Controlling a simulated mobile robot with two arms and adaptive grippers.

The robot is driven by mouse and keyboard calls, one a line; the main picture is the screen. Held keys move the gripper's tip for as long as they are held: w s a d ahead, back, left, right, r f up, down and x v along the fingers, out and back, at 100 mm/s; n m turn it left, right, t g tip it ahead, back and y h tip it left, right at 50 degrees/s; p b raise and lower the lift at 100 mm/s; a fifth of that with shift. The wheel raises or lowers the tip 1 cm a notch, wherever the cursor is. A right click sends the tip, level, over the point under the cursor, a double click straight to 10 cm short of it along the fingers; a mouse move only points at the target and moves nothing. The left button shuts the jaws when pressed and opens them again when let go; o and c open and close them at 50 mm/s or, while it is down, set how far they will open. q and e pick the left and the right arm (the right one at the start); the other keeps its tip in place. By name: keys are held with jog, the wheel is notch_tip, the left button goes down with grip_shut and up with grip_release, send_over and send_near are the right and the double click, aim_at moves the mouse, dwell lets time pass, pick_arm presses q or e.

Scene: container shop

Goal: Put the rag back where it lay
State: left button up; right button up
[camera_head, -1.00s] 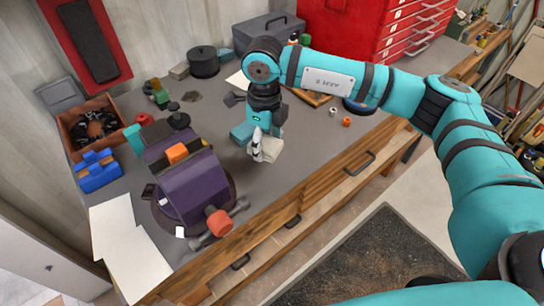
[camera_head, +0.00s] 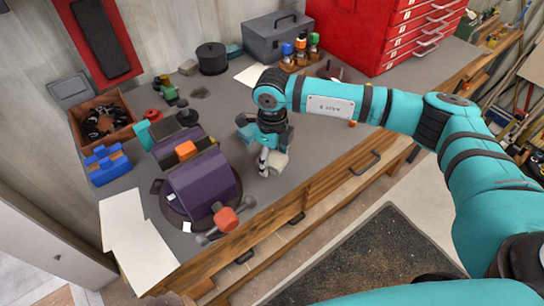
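A pale, off-white rag (camera_head: 279,164) is bunched at the fingers of my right gripper (camera_head: 269,163). The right gripper points down over the grey worktop (camera_head: 310,147), to the right of the purple machine. Its fingers look shut on the rag. The rag is low over the worktop near its front wooden edge; I cannot tell whether it touches the surface. The gripper hides part of the rag. My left gripper is not in view.
The purple machine (camera_head: 202,188) with an orange knob stands left of the gripper. A grey toolbox (camera_head: 275,38), a bottle rack and a red drawer cabinet (camera_head: 360,35) stand at the back.

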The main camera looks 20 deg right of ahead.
aim_at(272, 157)
jog(key=shift+o, duration=0.6)
jog(key=shift+r, duration=0.1)
jog(key=shift+r+p, duration=0.25)
jog(key=shift+p, duration=0.05)
notch_tip(272, 157, up, 12)
jog(key=b, duration=0.4)
jog(key=shift+f, duration=0.15)
jog(key=shift+f, duration=0.1)
